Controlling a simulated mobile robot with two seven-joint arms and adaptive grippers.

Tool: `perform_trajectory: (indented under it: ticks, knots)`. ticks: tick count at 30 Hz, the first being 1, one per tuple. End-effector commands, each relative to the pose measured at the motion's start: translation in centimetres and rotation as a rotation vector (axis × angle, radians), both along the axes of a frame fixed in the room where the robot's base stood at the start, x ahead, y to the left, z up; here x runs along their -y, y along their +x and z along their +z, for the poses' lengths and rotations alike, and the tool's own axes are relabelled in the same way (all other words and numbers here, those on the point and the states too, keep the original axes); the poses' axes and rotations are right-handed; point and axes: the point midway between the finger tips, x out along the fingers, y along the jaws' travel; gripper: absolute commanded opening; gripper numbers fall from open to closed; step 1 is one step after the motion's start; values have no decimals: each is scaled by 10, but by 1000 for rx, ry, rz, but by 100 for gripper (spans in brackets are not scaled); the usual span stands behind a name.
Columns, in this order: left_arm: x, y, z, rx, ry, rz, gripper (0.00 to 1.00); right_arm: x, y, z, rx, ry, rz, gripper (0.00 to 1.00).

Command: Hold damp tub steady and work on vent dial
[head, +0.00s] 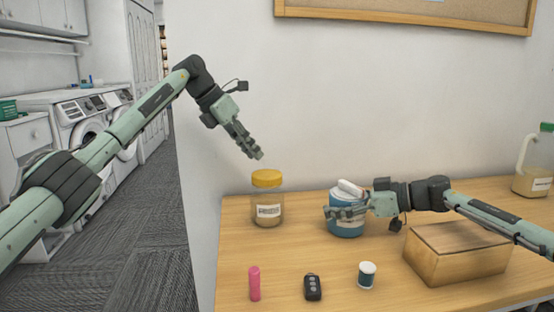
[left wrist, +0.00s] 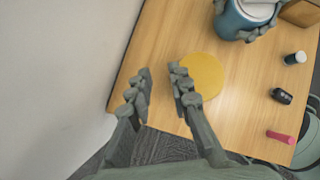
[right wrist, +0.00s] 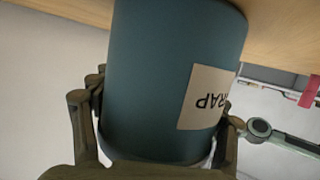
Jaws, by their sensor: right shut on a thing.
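A blue tub (head: 346,229) with a white top (head: 350,188) stands on the table. My right gripper (head: 335,212) is shut around its upper side. In the right wrist view the tub (right wrist: 165,75) fills the space between the fingers, and a white label reading "RAP" shows on it. In the left wrist view part of the tub (left wrist: 235,20) shows at the top edge. I cannot make out a dial. My left gripper (head: 257,154) is open and empty in the air, above and left of a yellow-lidded jar (head: 268,206). Its spread fingers also show in the left wrist view (left wrist: 158,78).
A wooden box (head: 455,262) stands right of the tub, under my right arm. A pink tube (head: 254,284), a black key fob (head: 313,287) and a small white-capped bottle (head: 366,275) are near the front. A jug (head: 533,170) stands back right. A wall rises behind.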

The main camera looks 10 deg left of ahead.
Motion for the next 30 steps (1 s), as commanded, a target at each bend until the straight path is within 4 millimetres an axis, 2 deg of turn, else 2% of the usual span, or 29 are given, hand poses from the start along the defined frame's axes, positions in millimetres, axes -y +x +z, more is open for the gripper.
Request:
perform_trajectory:
  ticks: [1,3,8,11,15,21,26,30]
  knots:
    - [1,0,0,1,1,-2,10,0,0,0,0,0,-1,32]
    - [5,-2,1,7,4,-5,1,0,0,0,0,0,-1,32]
    - [31,-15,5,38,16,-16,0,0,0,0,0,0,-1,32]
    - [57,-32,9,76,24,-25,0,0,0,0,0,0,-1,32]
    - [95,-66,15,133,23,-37,0,0,0,0,0,0,-1,32]
    - [137,-118,19,201,3,-57,0,0,0,0,0,0,-1,32]
    - [154,-144,20,230,-10,-66,0,0,0,0,0,0,-1,32]
    - [161,-149,17,236,-17,-70,0,0,0,0,0,1,-1,32]
